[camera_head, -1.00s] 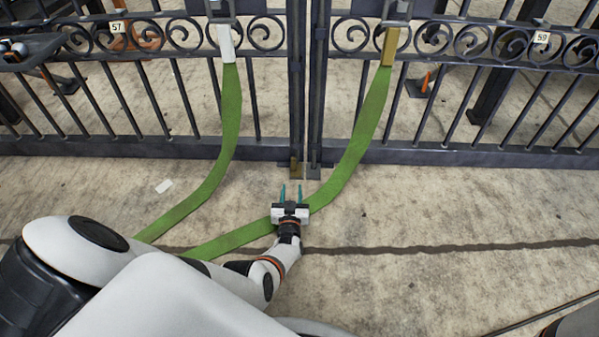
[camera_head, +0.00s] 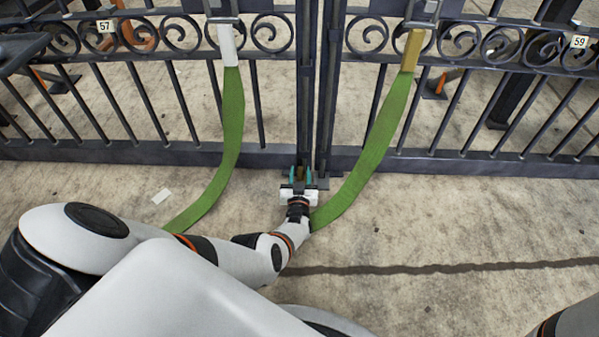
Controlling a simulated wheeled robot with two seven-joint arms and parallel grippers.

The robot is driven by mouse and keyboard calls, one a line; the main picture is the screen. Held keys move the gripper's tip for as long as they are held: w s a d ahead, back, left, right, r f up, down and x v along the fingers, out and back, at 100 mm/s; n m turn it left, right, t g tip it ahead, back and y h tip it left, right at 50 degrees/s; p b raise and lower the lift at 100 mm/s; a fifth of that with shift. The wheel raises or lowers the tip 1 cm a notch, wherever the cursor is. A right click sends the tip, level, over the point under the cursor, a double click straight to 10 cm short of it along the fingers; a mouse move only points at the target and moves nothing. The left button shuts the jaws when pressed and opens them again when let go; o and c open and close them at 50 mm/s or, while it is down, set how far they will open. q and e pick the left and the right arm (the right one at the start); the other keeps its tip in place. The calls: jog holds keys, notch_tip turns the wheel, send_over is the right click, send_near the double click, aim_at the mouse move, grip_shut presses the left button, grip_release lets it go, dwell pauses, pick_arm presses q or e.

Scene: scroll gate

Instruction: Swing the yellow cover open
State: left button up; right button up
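My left gripper (camera_head: 300,174) reaches forward to the foot of the gate's middle posts. Its two teal fingers are apart. A small brownish-yellow piece at the base of the left middle post shows between or just behind them; contact cannot be told. A larger yellow sleeve (camera_head: 412,50) covers the top of the right green strap (camera_head: 384,135), below a grey metal fitting, away from my gripper. I cannot tell which yellow part is the cover. My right gripper is not in view.
A dark metal gate (camera_head: 400,163) spans the view. A left green strap (camera_head: 232,115) hangs from a white sleeve (camera_head: 227,45) and passes behind my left arm. Number plates 57 (camera_head: 105,26) and 59 (camera_head: 579,42) hang on the gate.

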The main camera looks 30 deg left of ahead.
pick_arm(q)
jog(key=shift+c, duration=0.4)
grip_shut()
jog(key=shift+d+f+b, duration=0.1)
jog(key=shift+b, duration=0.25)
jog(key=shift+n+g+y+b, duration=0.35)
jog(key=shift+n+g+y, duration=0.15)
jog(key=shift+n+y, duration=0.2)
jog(key=shift+o, duration=0.4)
grip_release()
